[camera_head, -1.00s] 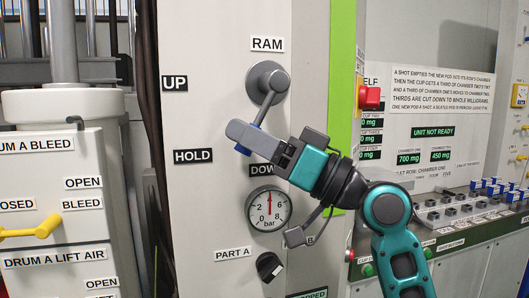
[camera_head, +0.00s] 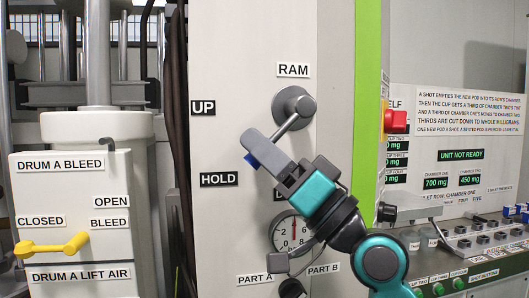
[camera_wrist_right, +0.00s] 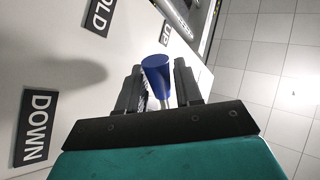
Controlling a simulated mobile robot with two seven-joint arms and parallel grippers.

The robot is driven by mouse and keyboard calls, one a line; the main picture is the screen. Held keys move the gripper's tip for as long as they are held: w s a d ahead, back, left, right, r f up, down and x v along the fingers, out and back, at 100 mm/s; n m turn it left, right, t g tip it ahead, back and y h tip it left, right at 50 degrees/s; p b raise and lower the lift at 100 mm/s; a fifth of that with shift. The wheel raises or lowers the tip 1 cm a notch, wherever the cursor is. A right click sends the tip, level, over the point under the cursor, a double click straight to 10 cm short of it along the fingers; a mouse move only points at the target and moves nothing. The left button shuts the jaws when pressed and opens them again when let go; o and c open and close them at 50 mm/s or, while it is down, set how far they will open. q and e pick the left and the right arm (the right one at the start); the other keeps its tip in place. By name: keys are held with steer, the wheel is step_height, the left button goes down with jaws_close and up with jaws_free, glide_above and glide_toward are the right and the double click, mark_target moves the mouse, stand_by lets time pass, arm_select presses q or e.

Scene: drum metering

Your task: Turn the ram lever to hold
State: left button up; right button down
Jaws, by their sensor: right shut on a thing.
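The ram lever has a grey round hub (camera_head: 293,103) under the RAM label. Its grey arm (camera_head: 286,130) slants down and left, pointing between the HOLD label (camera_head: 219,179) and the DOWN label, which my right gripper mostly hides in the head view. The UP label (camera_head: 203,107) is at upper left. My right gripper (camera_head: 255,150) is shut on the lever's blue handle (camera_head: 251,160). In the right wrist view the blue handle (camera_wrist_right: 157,72) stands between the two dark fingers, and the DOWN label (camera_wrist_right: 36,127) is at left. My left gripper is not in view.
A pressure gauge (camera_head: 290,232) sits below the lever, partly behind my right arm. A dark selector knob (camera_head: 292,288) is under it. A red button (camera_head: 396,121) is to the right past the green strip. A yellow lever (camera_head: 50,246) is at left.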

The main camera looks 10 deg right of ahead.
steer(key=c, duration=0.8)
jaws_free()
steer(key=shift+c, duration=0.2)
arm_select(q)
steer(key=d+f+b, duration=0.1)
steer(key=b, duration=0.1)
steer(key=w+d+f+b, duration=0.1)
steer(key=b, duration=0.2)
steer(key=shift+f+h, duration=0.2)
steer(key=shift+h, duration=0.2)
arm_select(e)
steer(key=v, duration=1.3)
steer(key=shift+r, duration=0.1)
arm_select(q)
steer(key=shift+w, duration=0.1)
